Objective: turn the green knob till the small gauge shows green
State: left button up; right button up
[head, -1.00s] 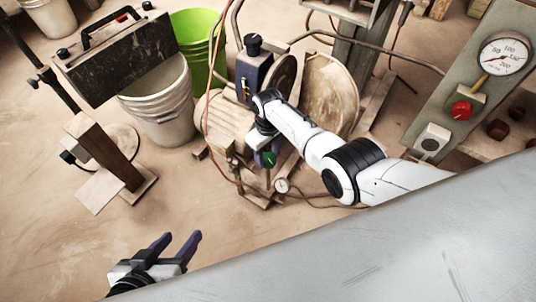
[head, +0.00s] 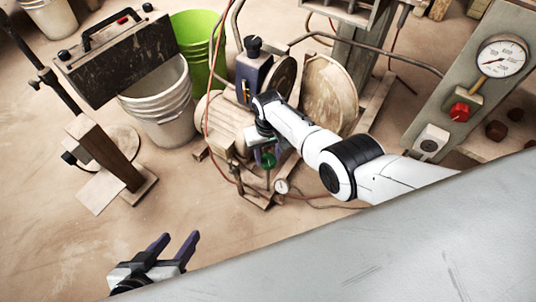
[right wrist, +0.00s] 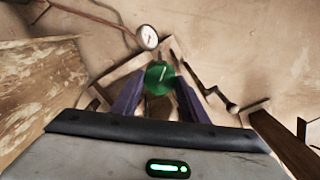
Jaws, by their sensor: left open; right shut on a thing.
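The green knob (head: 269,160) sits low at the front of the machine in the head view. It also shows in the right wrist view (right wrist: 160,77), with a pale line across its face. My right gripper (right wrist: 158,84) is shut on it, one purple finger on each side. The small gauge (head: 281,186) is just below and right of the knob in the head view. In the right wrist view this gauge (right wrist: 148,37) has a white face with a reddish mark; its exact reading is too small to tell. My left gripper (head: 181,239) is open and empty at the lower left.
A large gauge (head: 501,57) and a red knob (head: 459,112) are on the grey panel at right. A green bucket (head: 196,50) and white bucket (head: 158,110) stand behind left. Hoses and a wooden post (head: 104,152) surround the machine. The floor at lower left is clear.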

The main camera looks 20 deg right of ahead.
jog(key=m, duration=0.6)
jog(key=shift+m, duration=0.3)
jog(key=m, duration=0.3)
jog(key=shift+m, duration=0.3)
jog(key=m, duration=0.9)
jog(key=shift+m, duration=0.3)
jog(key=o, duration=1.1)
